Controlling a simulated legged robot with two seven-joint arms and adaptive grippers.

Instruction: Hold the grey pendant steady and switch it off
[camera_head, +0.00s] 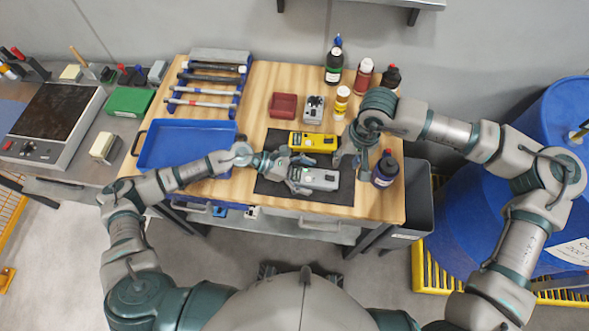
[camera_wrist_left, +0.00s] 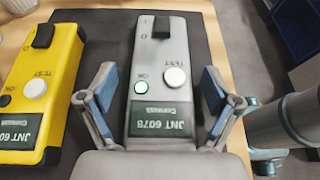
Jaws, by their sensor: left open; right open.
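The grey pendant (camera_head: 320,180) lies flat on a black mat (camera_head: 345,191) on the wooden bench. My left gripper (camera_head: 299,175) is open at the pendant's left end. Its fingers (camera_wrist_left: 157,90) stand on either side of the pendant, with gaps visible. My right gripper (camera_head: 348,158) is open and empty, pointing down beside the right ends of the pendants.
A similar yellow pendant (camera_head: 312,142) lies just behind the grey one; it also shows in the left wrist view (camera_wrist_left: 40,85). A dark bottle (camera_head: 385,170) stands right of the mat. A blue tray (camera_head: 184,124) is at left.

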